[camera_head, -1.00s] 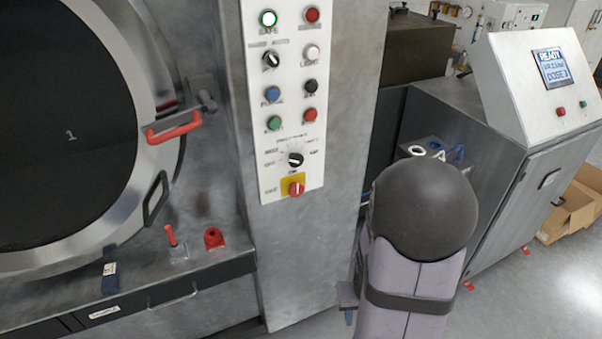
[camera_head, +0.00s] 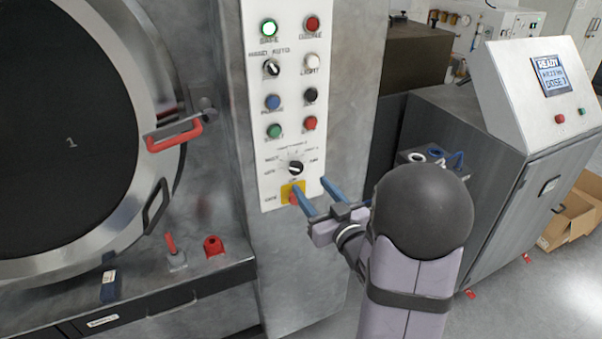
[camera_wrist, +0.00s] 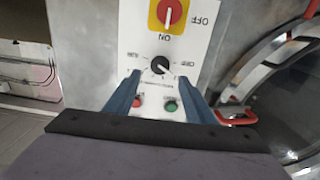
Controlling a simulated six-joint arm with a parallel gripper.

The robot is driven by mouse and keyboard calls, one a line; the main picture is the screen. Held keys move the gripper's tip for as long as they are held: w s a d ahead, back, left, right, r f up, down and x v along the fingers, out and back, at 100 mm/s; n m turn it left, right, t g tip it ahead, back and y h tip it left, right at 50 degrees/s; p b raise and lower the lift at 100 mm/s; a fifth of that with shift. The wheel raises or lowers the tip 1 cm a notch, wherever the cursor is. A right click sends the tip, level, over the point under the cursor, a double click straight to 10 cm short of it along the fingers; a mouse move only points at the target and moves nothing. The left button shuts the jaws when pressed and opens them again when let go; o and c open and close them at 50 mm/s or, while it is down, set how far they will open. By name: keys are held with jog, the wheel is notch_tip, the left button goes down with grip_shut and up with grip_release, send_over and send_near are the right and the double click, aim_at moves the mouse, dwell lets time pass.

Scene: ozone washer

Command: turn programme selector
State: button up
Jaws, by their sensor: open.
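The programme selector (camera_head: 295,168) is a small black rotary knob with a pale mark, low on the white control panel (camera_head: 268,100), with printed labels around it. It also shows in the wrist view (camera_wrist: 162,65), upside down, between and just beyond the blue fingertips. My gripper (camera_head: 309,184) is open and empty, its two blue fingers pointing at the panel just below and to the right of the selector in the head view. I cannot tell the exact gap to the knob. It also shows in the wrist view (camera_wrist: 160,77).
A red switch on a yellow plate (camera_wrist: 169,12) sits right below the selector; a finger partly covers it in the head view. Push buttons and a hand/auto knob (camera_head: 271,67) are above. The round door (camera_head: 70,130) with a red handle (camera_head: 175,137) is left.

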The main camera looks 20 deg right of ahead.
aim_at(297, 168)
jog(key=shift+w+r+p, duration=0.1)
jog(key=shift+w+p, duration=1.5)
jog(key=shift+w, duration=2.05)
jog(key=c, duration=1)
